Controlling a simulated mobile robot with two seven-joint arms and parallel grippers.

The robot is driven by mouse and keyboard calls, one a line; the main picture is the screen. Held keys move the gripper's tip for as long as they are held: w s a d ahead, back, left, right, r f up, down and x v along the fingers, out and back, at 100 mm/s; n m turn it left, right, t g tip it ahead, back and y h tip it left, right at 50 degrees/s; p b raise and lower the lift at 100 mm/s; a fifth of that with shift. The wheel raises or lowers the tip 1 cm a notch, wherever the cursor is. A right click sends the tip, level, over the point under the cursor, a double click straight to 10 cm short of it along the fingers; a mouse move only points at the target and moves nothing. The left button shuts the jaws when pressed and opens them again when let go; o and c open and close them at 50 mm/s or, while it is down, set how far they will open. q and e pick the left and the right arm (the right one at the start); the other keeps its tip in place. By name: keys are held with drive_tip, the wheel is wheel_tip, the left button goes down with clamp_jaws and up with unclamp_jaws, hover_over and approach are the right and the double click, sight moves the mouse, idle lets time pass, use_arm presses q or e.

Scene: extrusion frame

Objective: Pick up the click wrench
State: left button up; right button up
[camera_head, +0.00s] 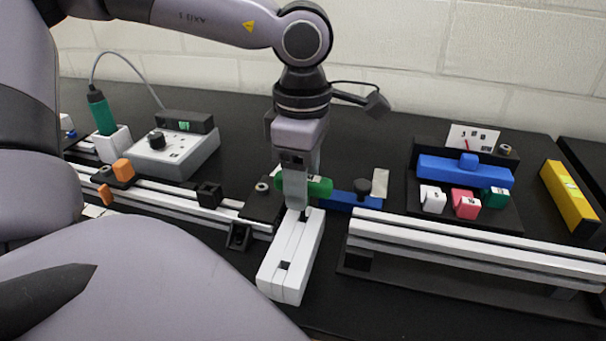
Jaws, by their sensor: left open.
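A tool with a green handle (319,187), which looks like the click wrench, lies behind my left gripper, beside a blue bar (345,200) with a dark round knob (362,187). The gripper hides part of the green handle, so I cannot tell its full shape. My left gripper (299,211) points down in the middle of the view, its fingers open. Its tips are in front of the green handle, over the far end of a white slotted block (286,256). I cannot tell whether they touch anything. My right gripper is not in view.
Aluminium rails (480,245) run along the right and left. A black rack with a blue bar (465,172) and small coloured blocks stands right, near a yellow bar (570,196). A grey control box (172,155) and a green corded tool (101,112) stand left.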

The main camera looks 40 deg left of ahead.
use_arm(q)
drive_tip(key=shift+f+b, duration=0.2)
drive_tip(key=shift+b, duration=0.15)
idle(0.4)
drive_tip(key=c, duration=1)
